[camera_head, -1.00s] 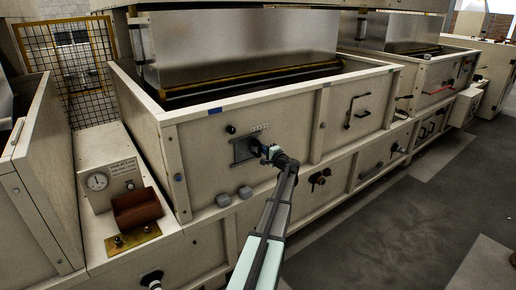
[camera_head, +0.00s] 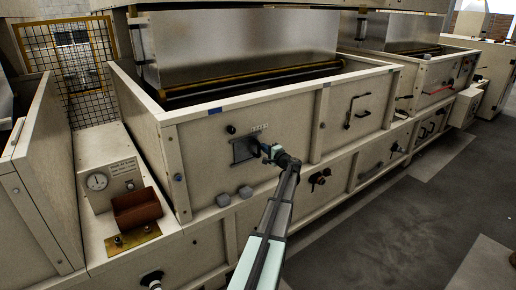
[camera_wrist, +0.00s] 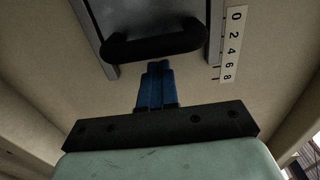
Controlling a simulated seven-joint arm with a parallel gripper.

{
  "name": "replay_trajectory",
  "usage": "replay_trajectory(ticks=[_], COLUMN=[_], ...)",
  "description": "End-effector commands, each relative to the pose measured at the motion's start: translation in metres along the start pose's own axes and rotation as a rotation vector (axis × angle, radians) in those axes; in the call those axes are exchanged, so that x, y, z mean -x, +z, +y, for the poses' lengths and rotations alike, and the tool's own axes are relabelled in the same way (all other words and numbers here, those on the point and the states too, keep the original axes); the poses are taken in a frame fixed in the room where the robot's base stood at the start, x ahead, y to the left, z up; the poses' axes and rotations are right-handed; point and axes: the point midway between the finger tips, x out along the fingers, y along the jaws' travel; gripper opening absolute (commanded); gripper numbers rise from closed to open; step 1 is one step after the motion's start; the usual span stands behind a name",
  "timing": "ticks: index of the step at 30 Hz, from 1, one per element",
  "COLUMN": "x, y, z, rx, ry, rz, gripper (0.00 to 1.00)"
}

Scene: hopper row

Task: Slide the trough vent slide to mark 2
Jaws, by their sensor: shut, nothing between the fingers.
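The trough vent slide (camera_head: 241,150) is a dark grey plate in guides on the front wall of the cream trough (camera_head: 290,110). In the wrist view the slide (camera_wrist: 150,12) carries a black bow handle (camera_wrist: 152,47). A white scale strip (camera_wrist: 232,44) with marks 0, 2, 4, 6, 8 runs beside it on the right. My gripper (camera_wrist: 157,68) has its blue fingers shut and empty, with the tips just short of or against the handle's near side; I cannot tell if they touch. In the head view my gripper (camera_head: 267,151) is at the slide's right side.
A dark knob (camera_head: 231,129) sits above left of the slide. A black bar handle (camera_head: 357,111) is on the panel to the right. A gauge box (camera_head: 105,182) and a brown bin (camera_head: 136,207) stand at left. The floor at right is clear.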

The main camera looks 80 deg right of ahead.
Motion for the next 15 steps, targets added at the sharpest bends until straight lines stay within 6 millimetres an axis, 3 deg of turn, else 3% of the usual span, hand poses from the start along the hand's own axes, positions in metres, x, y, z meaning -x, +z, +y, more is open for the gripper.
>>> replay_trajectory(ticks=[5, 15], x=[0.005, 0.036], y=[0.0, 0.0], z=[0.0, 0.0], rx=[0.0, 0.0], ry=[0.0, 0.0], rz=[0.0, 0.001], gripper=[0.0, 0.0])
